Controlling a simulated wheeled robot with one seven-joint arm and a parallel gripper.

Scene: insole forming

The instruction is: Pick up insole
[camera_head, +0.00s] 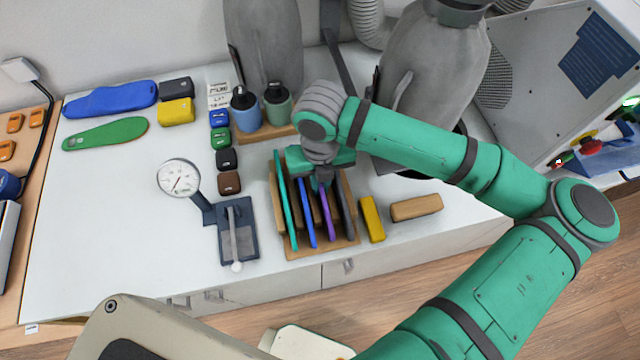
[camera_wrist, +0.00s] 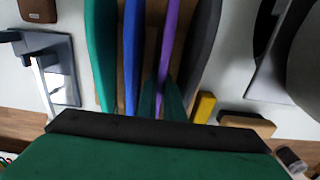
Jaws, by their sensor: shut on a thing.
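A wooden rack (camera_head: 293,252) on the white worktop holds several upright insoles side by side. From left to right they are a teal insole (camera_head: 286,205), a blue insole (camera_head: 307,215), a purple insole (camera_head: 327,222) and a dark grey insole (camera_head: 347,215). My gripper (camera_head: 321,186) is over the rack, pointing down, and is shut on the purple insole near its upper part. In the wrist view the purple insole (camera_wrist: 169,40) runs between the green fingertips (camera_wrist: 163,98). The blue insole (camera_wrist: 132,60) and the grey insole (camera_wrist: 203,50) stand close on either side. The purple insole still appears within the rack.
A dial gauge (camera_head: 179,180) on a dark base stands left of the rack. A yellow block (camera_head: 372,219) and a wooden block (camera_head: 416,207) lie to its right. Behind are bottles (camera_head: 246,108) and large grey forms (camera_head: 265,45). Flat blue (camera_head: 110,99) and green (camera_head: 105,134) insoles lie far left.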

